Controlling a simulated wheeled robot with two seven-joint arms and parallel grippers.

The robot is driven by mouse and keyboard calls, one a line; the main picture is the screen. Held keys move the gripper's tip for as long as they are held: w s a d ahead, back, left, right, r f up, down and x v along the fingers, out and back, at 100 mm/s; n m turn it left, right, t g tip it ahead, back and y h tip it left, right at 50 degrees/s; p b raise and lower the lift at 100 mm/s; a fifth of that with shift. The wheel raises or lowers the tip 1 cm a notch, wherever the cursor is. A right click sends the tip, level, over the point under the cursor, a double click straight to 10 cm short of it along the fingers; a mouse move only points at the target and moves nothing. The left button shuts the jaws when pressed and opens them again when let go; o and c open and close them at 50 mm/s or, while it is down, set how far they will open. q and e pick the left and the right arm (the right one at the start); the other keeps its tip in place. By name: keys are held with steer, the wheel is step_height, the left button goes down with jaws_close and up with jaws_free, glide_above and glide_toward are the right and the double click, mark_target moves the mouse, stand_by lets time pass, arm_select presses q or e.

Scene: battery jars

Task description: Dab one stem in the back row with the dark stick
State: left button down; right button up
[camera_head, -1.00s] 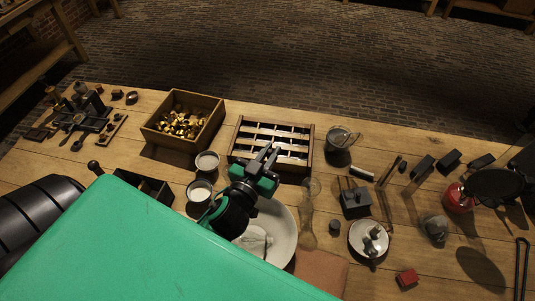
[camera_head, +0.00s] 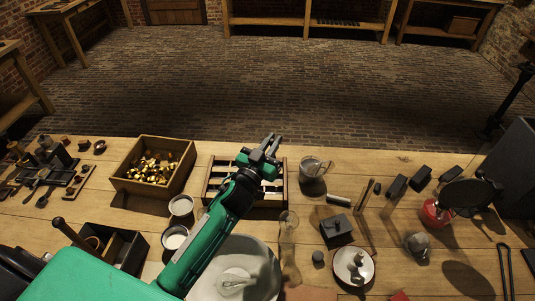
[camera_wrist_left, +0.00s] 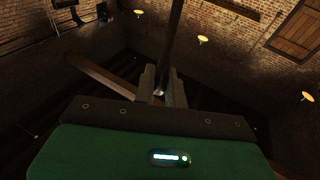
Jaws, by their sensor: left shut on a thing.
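My left gripper (camera_head: 271,146) is shut, with its fingertips over the back edge of the slotted wooden rack (camera_head: 284,190) in the head view. In the left wrist view a thin dark stick (camera_wrist_left: 175,32) stands out from between its fingers (camera_wrist_left: 161,90). The stick cannot be made out in the head view. The rack has dark slots with pale bars across it. My gripper and forearm hide its middle and part of its back row. I cannot make out single stems or whether the stick touches anything. My right gripper is not in view.
A wooden box of brass pieces (camera_head: 190,163) stands left of the rack, and a glass jug (camera_head: 313,168) right of it. White cups (camera_head: 181,206), a large pale dish (camera_head: 269,270) and a clear glass vessel (camera_head: 288,228) are in front. A dark rod (camera_head: 70,233) rises at lower left.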

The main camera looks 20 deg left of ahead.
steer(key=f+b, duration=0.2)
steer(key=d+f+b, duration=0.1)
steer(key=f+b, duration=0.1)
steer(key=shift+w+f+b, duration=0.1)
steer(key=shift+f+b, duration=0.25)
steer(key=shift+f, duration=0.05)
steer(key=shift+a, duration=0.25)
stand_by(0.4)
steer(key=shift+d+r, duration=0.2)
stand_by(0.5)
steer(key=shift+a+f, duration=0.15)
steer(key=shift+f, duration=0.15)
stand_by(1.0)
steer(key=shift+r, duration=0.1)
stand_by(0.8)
